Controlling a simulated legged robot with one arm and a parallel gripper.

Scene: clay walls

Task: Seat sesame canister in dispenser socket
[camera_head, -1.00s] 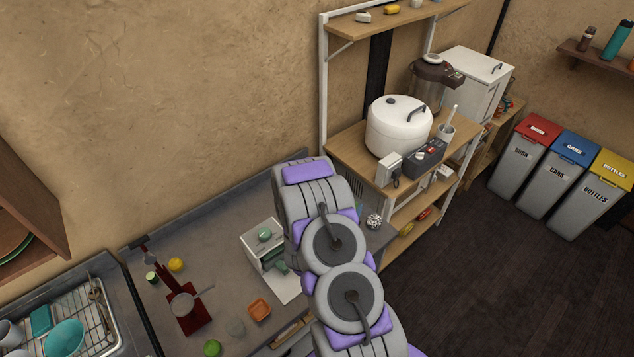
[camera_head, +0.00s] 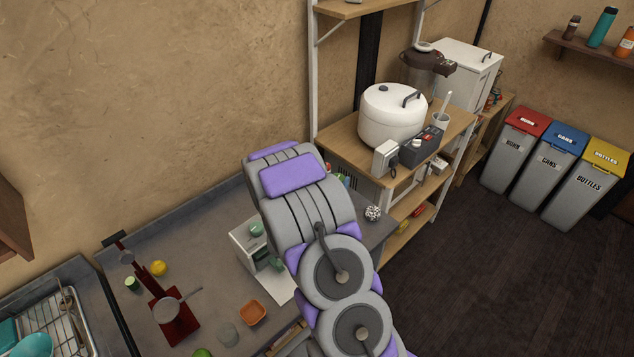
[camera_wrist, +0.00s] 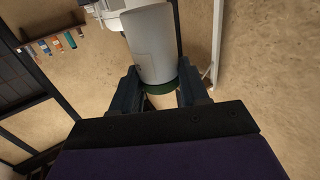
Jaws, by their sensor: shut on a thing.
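My gripper (camera_wrist: 160,90) shows in the wrist view, with its two dark fingers shut on a pale grey canister (camera_wrist: 152,45) that has a green end (camera_wrist: 160,88). The canister points away from the gripper, and I cannot read a label on it. In the head view my arm hides the gripper and the canister. A small white machine (camera_head: 242,238) with a green knob-like part on top stands on the counter, partly behind my arm. I cannot tell whether it is the dispenser, and no socket shows clearly.
The grey counter (camera_head: 205,225) holds a red press (camera_head: 178,322), a yellow fruit (camera_head: 158,268) and an orange dish (camera_head: 252,312). A wooden shelf unit (camera_head: 345,140) carries a white cooker (camera_head: 392,115) at the right. Several bins line the wall, with open dark floor before them.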

